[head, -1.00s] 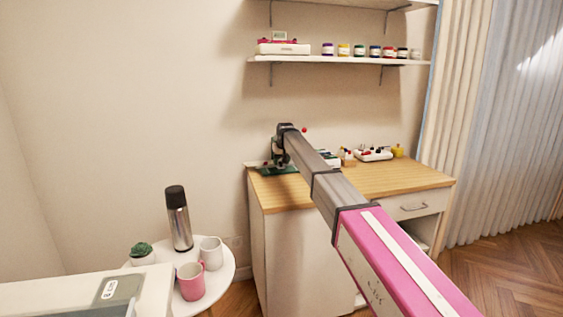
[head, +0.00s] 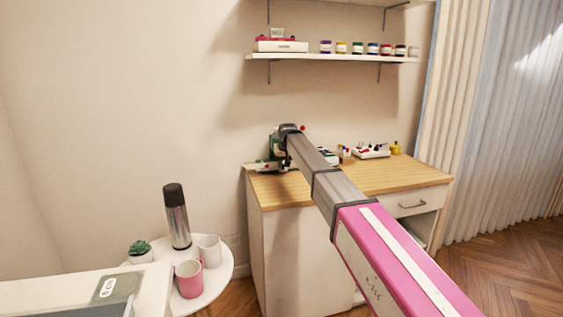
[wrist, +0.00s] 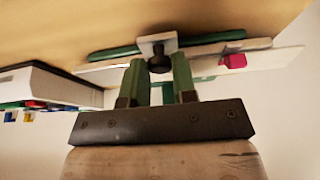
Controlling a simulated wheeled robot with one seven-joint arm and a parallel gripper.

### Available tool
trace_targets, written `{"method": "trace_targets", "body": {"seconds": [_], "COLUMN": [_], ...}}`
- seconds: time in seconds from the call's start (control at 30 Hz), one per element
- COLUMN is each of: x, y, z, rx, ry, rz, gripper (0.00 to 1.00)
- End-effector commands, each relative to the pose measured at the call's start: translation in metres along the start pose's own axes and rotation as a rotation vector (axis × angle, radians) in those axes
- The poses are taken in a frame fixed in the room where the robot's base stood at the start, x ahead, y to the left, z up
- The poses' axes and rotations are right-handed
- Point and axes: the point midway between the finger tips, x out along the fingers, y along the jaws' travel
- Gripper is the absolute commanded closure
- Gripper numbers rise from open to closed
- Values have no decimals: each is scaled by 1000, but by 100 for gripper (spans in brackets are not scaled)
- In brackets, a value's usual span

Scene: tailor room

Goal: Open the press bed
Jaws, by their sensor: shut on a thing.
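The press is on the left end of the wooden counter in the head view, mostly hidden behind my arm. Its bed shows as a green and pale slab (head: 264,166) low beside my gripper. In the wrist view the bed is a long white plate (wrist: 265,60) with a green strip (wrist: 215,38), a white block (wrist: 157,40) and a dark round knob (wrist: 159,63). My gripper (wrist: 160,70) has its two green fingers on either side of the knob, shut on it. In the head view my gripper is largely hidden by my own arm.
The wooden counter (head: 400,178) carries a white tray (head: 371,151) of small items and a yellow bottle (head: 396,148). A shelf (head: 330,58) with jars hangs above. A round side table (head: 222,268) holds a flask (head: 177,217), mugs (head: 189,279) and a plant (head: 140,250).

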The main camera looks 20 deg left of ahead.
Motion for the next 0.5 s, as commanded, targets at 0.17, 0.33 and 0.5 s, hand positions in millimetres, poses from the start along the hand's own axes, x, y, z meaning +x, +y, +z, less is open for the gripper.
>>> {"method": "trace_targets", "body": {"seconds": [0.17,0.33,0.5], "x": [0,0,0], "y": [0,0,0], "z": [-1,-1,-1], "rx": [0,0,0], "ry": [-1,-1,0], "rz": [-1,-1,0], "gripper": [100,49,49]}}
